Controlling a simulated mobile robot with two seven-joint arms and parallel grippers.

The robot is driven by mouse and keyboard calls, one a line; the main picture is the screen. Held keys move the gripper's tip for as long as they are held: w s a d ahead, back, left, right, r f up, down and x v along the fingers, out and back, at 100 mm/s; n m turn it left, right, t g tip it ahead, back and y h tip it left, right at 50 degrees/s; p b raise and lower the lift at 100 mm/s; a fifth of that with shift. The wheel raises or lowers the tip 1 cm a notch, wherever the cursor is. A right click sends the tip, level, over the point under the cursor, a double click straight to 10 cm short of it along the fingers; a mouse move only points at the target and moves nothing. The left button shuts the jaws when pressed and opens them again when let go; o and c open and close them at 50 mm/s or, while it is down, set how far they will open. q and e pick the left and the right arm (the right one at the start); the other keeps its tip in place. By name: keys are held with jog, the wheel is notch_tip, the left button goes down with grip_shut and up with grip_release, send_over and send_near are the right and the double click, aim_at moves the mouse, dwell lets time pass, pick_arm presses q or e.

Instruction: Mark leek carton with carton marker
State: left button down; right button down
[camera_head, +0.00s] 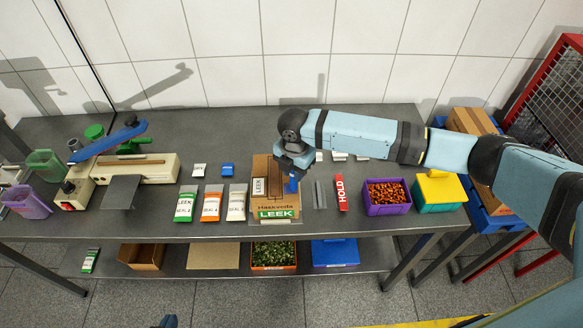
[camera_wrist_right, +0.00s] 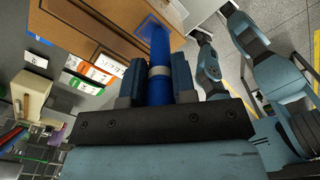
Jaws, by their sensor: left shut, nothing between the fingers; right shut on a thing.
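The leek carton (camera_head: 262,168) is a brown box on the table, with a green LEEK label on its front and a white LEEK label on top. It also fills the top of the right wrist view (camera_wrist_right: 105,22). My right gripper (camera_head: 291,172) is over the carton's right part, shut on the carton marker (camera_head: 292,185). The marker is blue with a pale band in the right wrist view (camera_wrist_right: 159,52). Its far end points at the carton, near a blue outline; whether it touches is unclear. Only a dark tip of my left gripper (camera_head: 168,321) shows at the bottom edge.
Left of the carton lie green, orange and white seal packs (camera_head: 211,206) and a sealing machine (camera_head: 135,165). Right of it are a red HOLD strip (camera_head: 341,193), a purple bin (camera_head: 386,209) and a teal-yellow box (camera_head: 438,203). A lower shelf holds several containers.

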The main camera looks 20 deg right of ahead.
jog(key=shift+w+a, duration=0.1)
jog(key=shift+a, duration=0.05)
jog(key=shift+w+a, duration=0.55)
jog(key=shift+w, duration=0.2)
jog(key=shift+s+d, duration=0.1)
jog(key=shift+s+d, duration=0.55)
jog(key=shift+s, duration=0.15)
jog(key=shift+r, duration=3.5)
